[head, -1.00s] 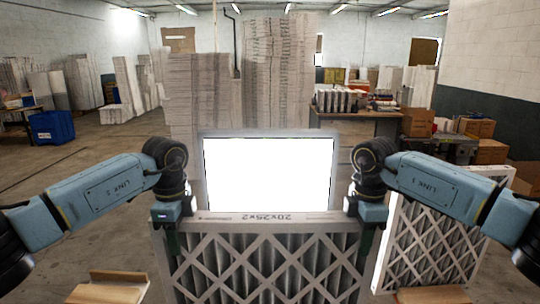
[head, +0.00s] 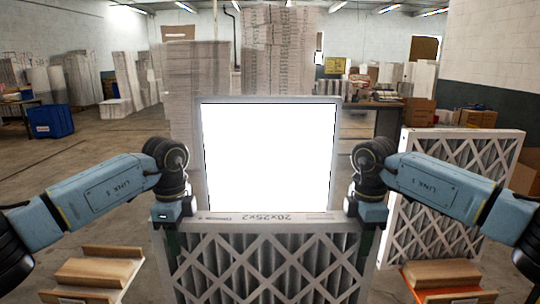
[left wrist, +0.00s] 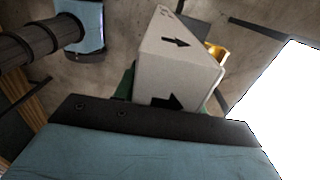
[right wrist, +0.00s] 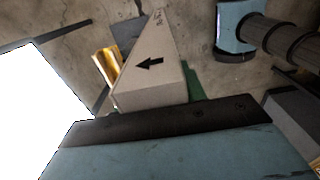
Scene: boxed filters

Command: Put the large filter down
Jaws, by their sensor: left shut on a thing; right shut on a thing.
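The large filter (head: 265,262), marked 20x25x2, has a grey-white frame with a diamond lattice over pleated media. It is upright in front of me in the head view, and its lower part is cut off by the picture edge. My left gripper (head: 172,238) is shut on its left edge and my right gripper (head: 364,240) is shut on its right edge, both near the top. The filter's frame with a black arrow shows in the left wrist view (left wrist: 178,60) and the right wrist view (right wrist: 152,75). The fingertips are mostly hidden there.
A bright white panel (head: 268,155) stands beyond the filter. Another lattice filter (head: 440,220) stands upright at the right. Wooden pieces lie low at left (head: 97,272) and right (head: 442,273). Tall stacks (head: 278,55) stand behind. Open floor (head: 70,175) shows at the left.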

